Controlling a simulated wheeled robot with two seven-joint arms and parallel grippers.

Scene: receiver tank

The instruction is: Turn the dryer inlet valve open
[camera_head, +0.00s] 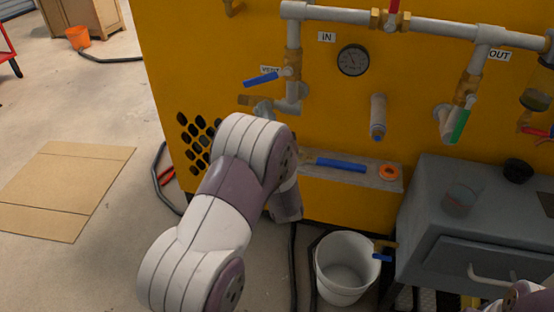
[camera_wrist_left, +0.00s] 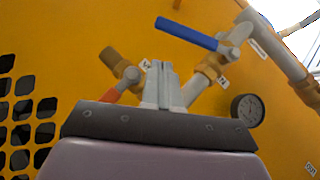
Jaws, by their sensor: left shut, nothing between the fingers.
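The dryer inlet valve is on the left vertical pipe near the IN label (camera_head: 326,37). Its blue lever (camera_head: 262,79) points left across the pipe. In the left wrist view the blue lever (camera_wrist_left: 186,34) is above and right of my gripper. My left gripper (camera_wrist_left: 160,68) is shut and empty, its fingers together in front of a lower valve with a brass fitting (camera_wrist_left: 122,66) and a red lever (camera_wrist_left: 112,92). The fingers are apart from the blue lever. In the head view my arm hides most of this gripper. My right gripper cannot be made out.
A gauge (camera_head: 353,60) and a blue-tipped pipe stub (camera_head: 378,117) are on the yellow panel. A shelf (camera_head: 392,183) holds a blue bar and an orange ring. A white bucket (camera_head: 345,292) and a grey cabinet (camera_head: 425,215) stand below. Cardboard (camera_head: 60,190) lies on the floor.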

